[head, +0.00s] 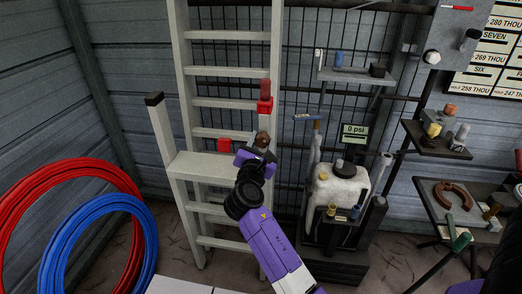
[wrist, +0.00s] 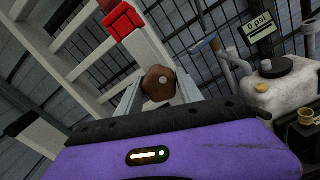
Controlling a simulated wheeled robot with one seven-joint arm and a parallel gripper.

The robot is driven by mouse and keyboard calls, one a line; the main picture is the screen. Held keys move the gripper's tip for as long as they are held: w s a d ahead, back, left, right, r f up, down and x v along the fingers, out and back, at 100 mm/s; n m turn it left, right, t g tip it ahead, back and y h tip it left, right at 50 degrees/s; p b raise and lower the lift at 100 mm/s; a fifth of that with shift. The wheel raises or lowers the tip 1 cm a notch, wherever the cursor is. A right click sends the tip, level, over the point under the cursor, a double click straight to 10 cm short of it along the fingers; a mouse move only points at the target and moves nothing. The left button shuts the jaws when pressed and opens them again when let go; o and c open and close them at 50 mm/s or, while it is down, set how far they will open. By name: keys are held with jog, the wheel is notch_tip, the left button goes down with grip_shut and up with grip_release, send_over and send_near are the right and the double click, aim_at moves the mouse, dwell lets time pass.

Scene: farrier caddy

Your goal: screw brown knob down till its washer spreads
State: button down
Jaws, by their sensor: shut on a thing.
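In the head view the knob (head: 262,139) shows at the tip of my purple gripper (head: 258,150), in front of the ladder's right rail. The washer under the knob is hidden by the gripper, so I cannot tell whether it is spread.
A white ladder (head: 183,110) stands behind, with red blocks (head: 265,106) on its right rail. A white tank (head: 340,190) stands to the right, below a "0 psi" sign (head: 355,133). Red (head: 22,215) and blue (head: 62,235) hose coils lie at left. Shelves (head: 437,138) hold small parts at right.

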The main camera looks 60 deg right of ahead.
jog(key=shift+m, duration=0.9)
jog(key=shift+f+b, duration=0.1)
jog(key=shift+b, duration=0.3)
jog(key=m+b, duration=0.2)
jog(key=m, duration=0.1)
jog(key=shift+f, duration=0.25)
jog(key=m+b, duration=0.3)
jog(key=shift+r, duration=0.1)
jog(key=shift+m, duration=0.6)
jog(key=shift+r+m+b, duration=0.3)
jog(key=shift+m, duration=0.2)
